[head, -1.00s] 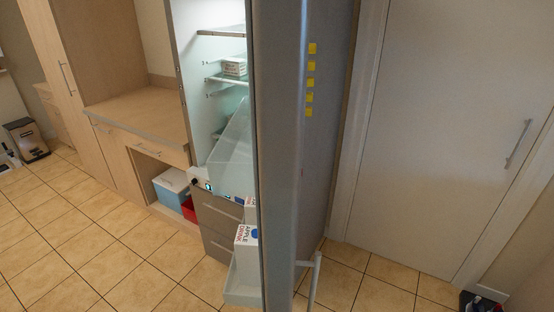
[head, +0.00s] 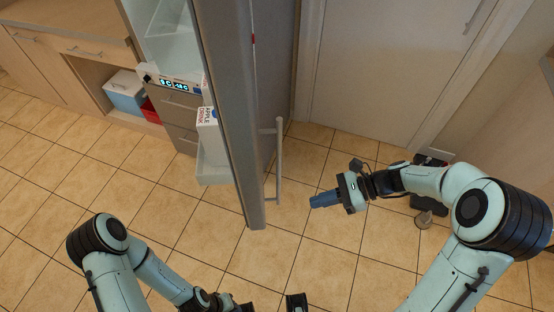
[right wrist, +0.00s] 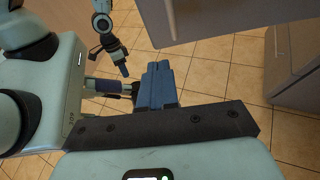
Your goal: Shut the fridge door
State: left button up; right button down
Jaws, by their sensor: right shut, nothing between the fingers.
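The fridge door (head: 225,90) stands open, a tall grey slab seen nearly edge-on in the head view. Its long vertical handle (head: 279,160) is on the right-hand face. A door shelf (head: 212,172) on the left-hand side holds an apple drink carton (head: 208,130). The lit fridge interior (head: 172,40) shows at the left. My right gripper (head: 314,201) is shut and empty, right of the handle and apart from it. Its blue fingers (right wrist: 157,72) are together in the right wrist view. My left arm (head: 150,270) is low at the left; its gripper is too cut off to judge.
Tiled floor (head: 330,270) is open around the door's lower end. A white room door (head: 375,70) is behind at the right. Dark items (head: 430,195) lie on the floor behind my right arm. Wooden cabinets (head: 60,50) with a blue box (head: 126,90) are at the left.

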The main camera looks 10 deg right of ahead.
aim_at(277, 163)
notch_tip(277, 163, up, 20)
jog(key=d+y, duration=0.2)
jog(key=y, duration=0.3)
jog(key=shift+n+t, duration=0.3)
jog(key=a, duration=1.3)
jog(key=shift+w+a+r, duration=0.1)
jog(key=shift+w+a, duration=0.1)
jog(key=shift+a, duration=0.15)
